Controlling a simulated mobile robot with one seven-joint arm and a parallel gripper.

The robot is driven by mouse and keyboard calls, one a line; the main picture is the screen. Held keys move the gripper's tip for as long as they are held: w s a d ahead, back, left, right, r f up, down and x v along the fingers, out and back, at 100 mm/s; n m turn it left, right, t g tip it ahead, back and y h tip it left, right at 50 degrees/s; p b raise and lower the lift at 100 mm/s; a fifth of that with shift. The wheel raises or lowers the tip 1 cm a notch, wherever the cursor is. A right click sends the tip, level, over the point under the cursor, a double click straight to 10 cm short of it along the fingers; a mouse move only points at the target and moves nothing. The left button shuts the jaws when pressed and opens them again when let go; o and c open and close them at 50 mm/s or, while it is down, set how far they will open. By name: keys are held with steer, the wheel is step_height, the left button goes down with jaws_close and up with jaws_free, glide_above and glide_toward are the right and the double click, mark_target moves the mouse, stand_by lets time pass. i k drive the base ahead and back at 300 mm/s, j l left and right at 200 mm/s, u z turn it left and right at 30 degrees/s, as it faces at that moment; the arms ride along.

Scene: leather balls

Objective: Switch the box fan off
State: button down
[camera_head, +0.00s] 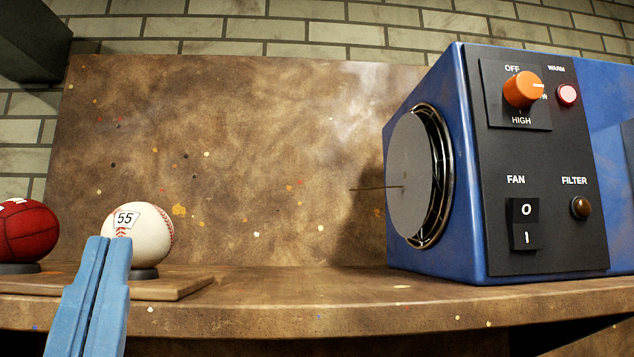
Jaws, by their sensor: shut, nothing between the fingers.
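The blue box fan (430,90) stands on the right of the bench, with a round grey disc (408,175) in a dark ring on its left side. Its black front panel (545,160) carries a rocker switch (524,223) labelled FAN, with O above and I below. I cannot tell for sure which half is pressed in. Above it is an orange knob (521,90) whose white mark points right. My gripper (108,243) has blue fingers, shut and empty, at the lower left, well apart from the fan and in front of a white ball.
The white baseball (152,233) marked 55 sits on a dark stand on a wooden board (185,285). A red ball (28,230) is at the left edge. A pinkish-red lamp (567,95) and a brown FILTER button (581,207) are on the panel. The bench middle (300,280) is clear.

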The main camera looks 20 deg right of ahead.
mark_target(523, 212)
steer(key=z, duration=1.35)
